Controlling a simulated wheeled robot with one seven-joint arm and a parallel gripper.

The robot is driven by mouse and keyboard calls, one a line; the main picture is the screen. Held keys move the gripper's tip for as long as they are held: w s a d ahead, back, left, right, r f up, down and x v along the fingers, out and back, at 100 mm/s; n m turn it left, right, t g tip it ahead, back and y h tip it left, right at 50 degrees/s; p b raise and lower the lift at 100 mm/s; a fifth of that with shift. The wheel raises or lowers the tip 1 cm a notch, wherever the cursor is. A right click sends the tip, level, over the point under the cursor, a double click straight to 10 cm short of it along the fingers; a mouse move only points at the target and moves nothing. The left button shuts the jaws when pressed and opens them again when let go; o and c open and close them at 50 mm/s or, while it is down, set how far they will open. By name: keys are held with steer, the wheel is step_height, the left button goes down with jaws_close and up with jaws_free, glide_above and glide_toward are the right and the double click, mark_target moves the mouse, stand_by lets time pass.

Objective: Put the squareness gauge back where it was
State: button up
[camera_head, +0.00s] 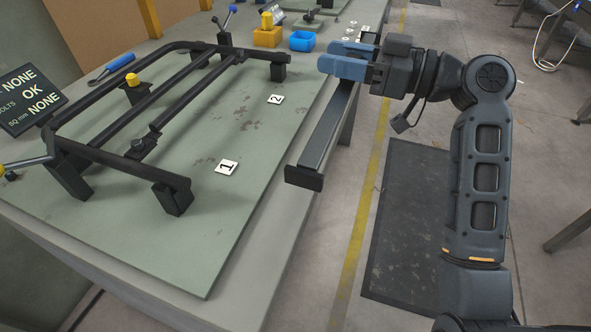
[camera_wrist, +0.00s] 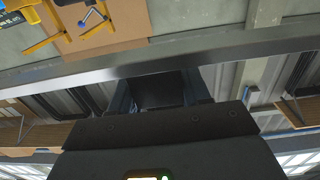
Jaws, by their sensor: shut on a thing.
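The squareness gauge, as I take it, is a long dark grey bar (camera_head: 325,135) with a black block at its near end. My gripper (camera_head: 345,63), with blue fingers, is shut on its far part. The bar slants toward the camera over the bench's right edge and appears to be off the bench top.
A black lounger frame (camera_head: 122,160) stands on the green bench top (camera_head: 215,225), with a yellow knob on it. Marker plates 1 (camera_head: 227,167) and 2 (camera_head: 275,99) lie to its right. A display (camera_head: 30,100) reads NONE, OK, NONE. Yellow (camera_head: 267,38) and blue (camera_head: 302,41) bins stand behind.

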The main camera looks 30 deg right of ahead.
steer(key=a+f, duration=0.2)
steer(key=a, duration=0.2)
steer(key=s+a+f, duration=0.1)
steer(key=a+f, duration=0.1)
steer(key=a, duration=0.1)
steer(key=s+a+f, duration=0.1)
steer(key=a+f, duration=0.2)
steer(key=a, duration=0.1)
steer(key=shift+s+a+p, duration=0.15)
steer(key=shift+a+p, duration=0.2)
steer(key=shift+f, duration=2)
steer(key=shift+f, duration=0.15)
steer(key=o, duration=1.2)
steer(key=shift+r, duration=0.25)
steer(key=b+v, duration=0.2)
steer(key=v, duration=1)
